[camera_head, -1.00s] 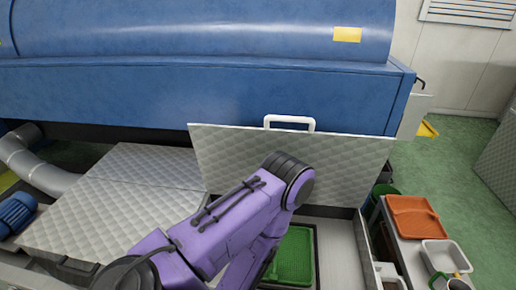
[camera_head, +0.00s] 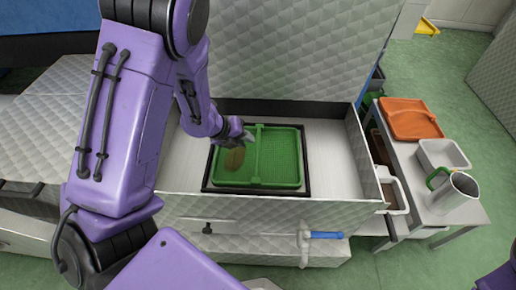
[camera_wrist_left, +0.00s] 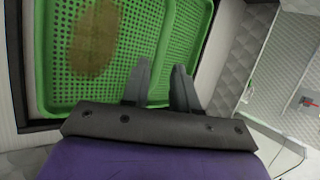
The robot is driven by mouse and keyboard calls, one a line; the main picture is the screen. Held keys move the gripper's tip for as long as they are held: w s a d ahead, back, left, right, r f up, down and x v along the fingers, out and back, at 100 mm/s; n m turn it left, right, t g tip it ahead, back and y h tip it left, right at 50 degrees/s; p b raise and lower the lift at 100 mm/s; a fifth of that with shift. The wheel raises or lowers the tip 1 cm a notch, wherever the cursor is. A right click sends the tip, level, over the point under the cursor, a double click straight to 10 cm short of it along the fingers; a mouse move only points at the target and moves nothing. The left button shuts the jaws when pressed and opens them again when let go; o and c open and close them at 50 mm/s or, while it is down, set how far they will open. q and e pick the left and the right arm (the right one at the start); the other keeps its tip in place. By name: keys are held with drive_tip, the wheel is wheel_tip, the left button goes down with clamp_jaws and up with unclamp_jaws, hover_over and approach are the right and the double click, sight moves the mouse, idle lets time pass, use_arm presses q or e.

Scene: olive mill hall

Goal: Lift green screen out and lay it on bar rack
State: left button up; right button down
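The green screen (camera_head: 283,160) is a shallow perforated tray with a raised middle rib and a brown stain on its left half. It sits in a dark-framed opening in the floor of a metal trough. It fills much of the left wrist view (camera_wrist_left: 120,20). My left gripper (camera_head: 245,137) is over the screen near its rib. In the left wrist view its two fingers (camera_wrist_left: 160,80) are apart, at the screen's edge; I cannot tell whether they touch it. My right gripper is out of view. I cannot pick out a bar rack.
A raised quilted metal lid (camera_head: 290,60) stands behind the trough (camera_head: 335,160). A side table at right holds an orange tray (camera_head: 410,118), a white tub (camera_head: 443,154) and a metal jug (camera_head: 455,192). A blue-handled valve (camera_head: 325,235) sticks out at the trough's front. Green floor is free at far right.

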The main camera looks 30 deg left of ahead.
sight(257, 145)
use_arm(q)
drive_tip(key=shift+m, duration=0.3)
drive_tip(key=b+x, duration=0.2)
drive_tip(key=x, duration=0.8)
drive_tip(key=shift+w+d+f+b, duration=0.1)
drive_tip(key=shift+w+f+b, duration=0.2)
drive_tip(key=shift+r, duration=0.1)
clamp_jaws()
